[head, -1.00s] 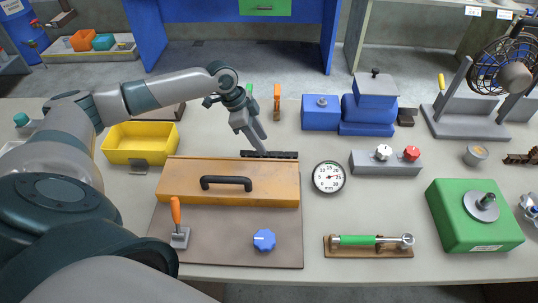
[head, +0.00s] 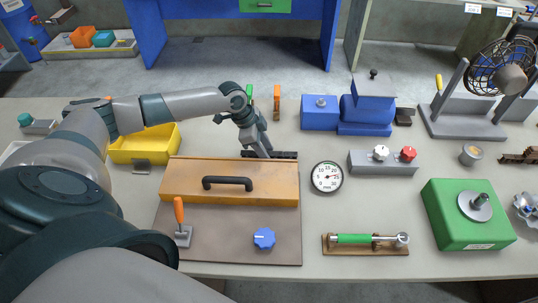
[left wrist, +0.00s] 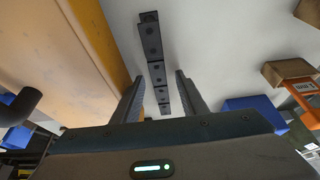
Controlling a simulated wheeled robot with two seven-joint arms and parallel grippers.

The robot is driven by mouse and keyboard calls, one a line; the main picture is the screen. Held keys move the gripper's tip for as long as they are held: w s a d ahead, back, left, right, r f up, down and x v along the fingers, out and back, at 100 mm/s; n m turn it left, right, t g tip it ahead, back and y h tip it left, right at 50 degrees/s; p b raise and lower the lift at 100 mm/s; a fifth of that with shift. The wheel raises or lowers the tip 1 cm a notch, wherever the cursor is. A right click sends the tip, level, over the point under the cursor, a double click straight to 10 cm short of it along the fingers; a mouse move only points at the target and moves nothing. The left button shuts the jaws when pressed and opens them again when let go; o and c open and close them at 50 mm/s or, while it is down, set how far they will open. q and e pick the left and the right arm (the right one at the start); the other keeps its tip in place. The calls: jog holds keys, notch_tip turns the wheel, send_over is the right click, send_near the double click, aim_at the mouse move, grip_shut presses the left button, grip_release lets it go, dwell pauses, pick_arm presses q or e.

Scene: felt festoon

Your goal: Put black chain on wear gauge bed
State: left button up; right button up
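The black chain (head: 270,154) lies on the table just behind the yellow-orange box with a black handle. It also shows in the left wrist view as a row of dark links (left wrist: 153,55). My left gripper (head: 262,151) points down at the chain, its fingers parted. In the left wrist view the open fingers (left wrist: 157,76) stand either side of the chain's line; whether they touch it I cannot tell. My right gripper is not in view. I cannot tell for certain which thing is the wear gauge bed.
The orange box (head: 230,171) stands close in front of the chain. A yellow bin (head: 150,143) is to the left. A dial (head: 327,177), a grey block with two knobs (head: 360,164) and a green block (head: 450,225) stand right. A brown chain (head: 520,158) lies far right.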

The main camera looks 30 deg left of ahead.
aim_at(276, 154)
pick_arm(q)
grip_shut()
jog(key=shift+r, duration=0.15)
jog(key=shift+r+b, duration=0.4)
jog(key=shift+r, duration=0.05)
jog(key=r+b, duration=0.1)
jog(key=d+r, duration=0.1)
jog(key=r, duration=0.1)
jog(key=shift+w+r+b, duration=0.1)
jog(key=shift+b, duration=0.25)
jog(key=w+d+r+b, duration=0.1)
jog(key=d+r+b, duration=0.2)
jog(key=d+r, duration=0.3)
jog(key=d, duration=0.4)
jog(key=shift+w+d+r, duration=0.15)
jog(key=shift+d+r, duration=0.15)
jog(key=shift+r, duration=0.1)
